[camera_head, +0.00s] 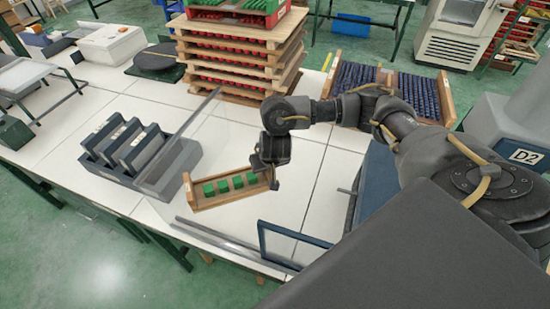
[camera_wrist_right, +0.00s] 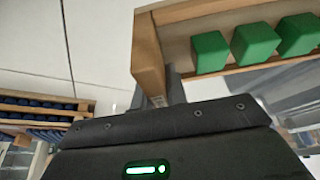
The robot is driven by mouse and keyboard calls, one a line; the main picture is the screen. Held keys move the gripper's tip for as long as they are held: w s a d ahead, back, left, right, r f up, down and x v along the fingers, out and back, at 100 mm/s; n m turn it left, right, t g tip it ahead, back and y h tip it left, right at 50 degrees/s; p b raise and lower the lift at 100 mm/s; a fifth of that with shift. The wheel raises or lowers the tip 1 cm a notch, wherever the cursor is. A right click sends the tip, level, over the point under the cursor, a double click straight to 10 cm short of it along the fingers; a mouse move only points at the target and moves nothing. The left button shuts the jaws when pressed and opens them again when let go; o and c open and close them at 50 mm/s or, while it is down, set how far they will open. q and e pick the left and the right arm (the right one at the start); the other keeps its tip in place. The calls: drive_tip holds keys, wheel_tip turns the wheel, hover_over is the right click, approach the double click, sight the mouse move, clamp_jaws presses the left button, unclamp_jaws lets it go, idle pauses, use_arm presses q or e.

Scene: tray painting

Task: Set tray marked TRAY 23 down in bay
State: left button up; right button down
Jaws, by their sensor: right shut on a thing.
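A small wooden tray (camera_head: 232,199) with a row of green blocks (camera_head: 223,185) is near the middle of the head view. My right gripper (camera_head: 266,172) is shut on its right end wall. In the right wrist view, the tray's wooden end (camera_wrist_right: 147,52) is at the fingers, with green blocks (camera_wrist_right: 209,52) behind it. The tray seems to be above the white table (camera_head: 290,205); I cannot tell whether it touches. No TRAY 23 marking is readable on it. My left gripper is not in view.
A clear panel (camera_head: 185,140) and a dark grey rack (camera_head: 103,157) with upright plates stand left of the tray. A blue-framed panel (camera_head: 290,243) stands at the front. Stacked wooden trays (camera_head: 235,60) and a tray of dark blue parts (camera_head: 445,100) are behind.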

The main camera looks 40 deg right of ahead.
drive_tip(key=s+d+f+m+h+p, duration=0.1)
drive_tip(key=s+d+f+m, duration=0.1)
drive_tip(key=d, duration=0.4)
drive_tip(key=s+d+f+m, duration=0.1)
drive_tip(key=s+d+m, duration=0.1)
drive_tip(key=d, duration=0.4)
drive_tip(key=shift+g, duration=0.3)
wheel_tip(320, 180, down, 5)
drive_tip(key=shift+s+a+f+b, duration=0.15)
drive_tip(key=shift+f+b, duration=0.05)
drive_tip(key=shift+b, duration=1)
drive_tip(key=shift+f, duration=0.55)
wheel_tip(320, 180, down, 4)
drive_tip(key=shift+r+b, duration=0.15)
drive_tip(key=shift+b, duration=0.8)
drive_tip(key=c, duration=1.8)
unclamp_jaws()
drive_tip(key=shift+c, duration=0.2)
drive_tip(key=o, duration=0.4)
drive_tip(key=shift+o, duration=0.2)
